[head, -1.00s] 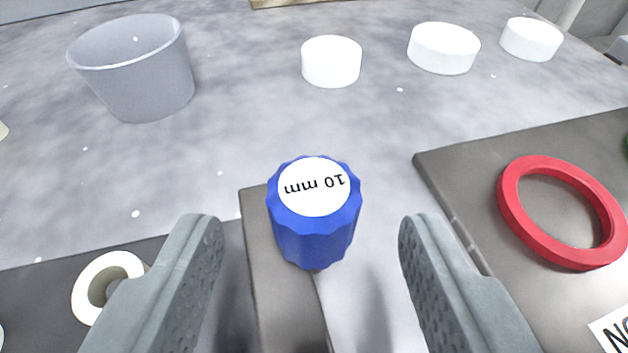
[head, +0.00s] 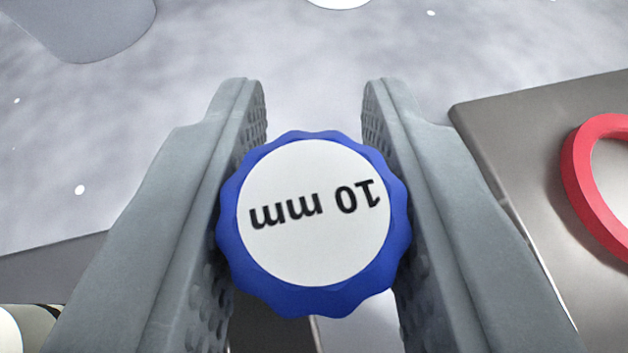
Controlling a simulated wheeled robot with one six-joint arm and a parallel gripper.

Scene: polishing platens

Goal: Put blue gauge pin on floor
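The blue gauge pin (head: 315,225) has a scalloped blue head with a white disc marked "10 mm", which reads upside down. Its head fills the middle of the head view. My gripper (head: 314,115) has one finger on each side of the head, and both fingers appear pressed against it. The pin's shank and lower end are hidden beneath the head. The floor does not show clearly as a separate surface in this view.
A dark plate (head: 540,130) with a red ring (head: 590,185) on it lies at the right. A white round piece (head: 340,2) is cut off at the top. Mottled grey surface lies clear beyond the fingers.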

